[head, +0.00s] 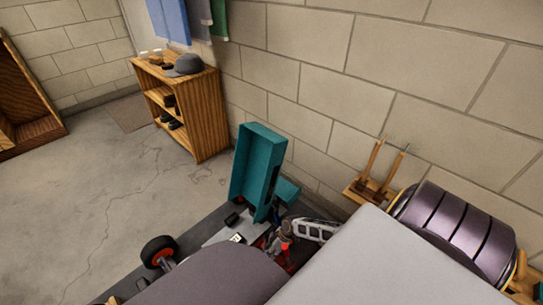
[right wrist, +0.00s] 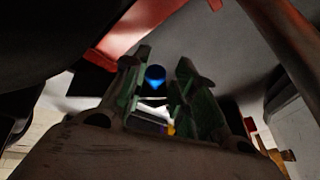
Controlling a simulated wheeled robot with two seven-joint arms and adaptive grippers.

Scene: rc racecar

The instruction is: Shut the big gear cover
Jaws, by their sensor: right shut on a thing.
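A dark racecar with an orange-red wheel (head: 160,252) lies low in the head view, mostly hidden behind my own arm parts. My right gripper (head: 280,240) is small and partly hidden there, down among the car's parts. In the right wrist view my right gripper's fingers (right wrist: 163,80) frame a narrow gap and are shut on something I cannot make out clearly. A glossy blue round part (right wrist: 155,76) shows between the fingertips. I cannot pick out the big gear cover or tell its angle. My left gripper is out of view.
A teal open box (head: 246,165) stands upright just behind the work area. A white slotted part (head: 315,230) lies right of the gripper. A wooden shelf (head: 205,125) with a grey cap stands against the wall. A wooden tool rack (head: 362,195) is at right. Floor at left is clear.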

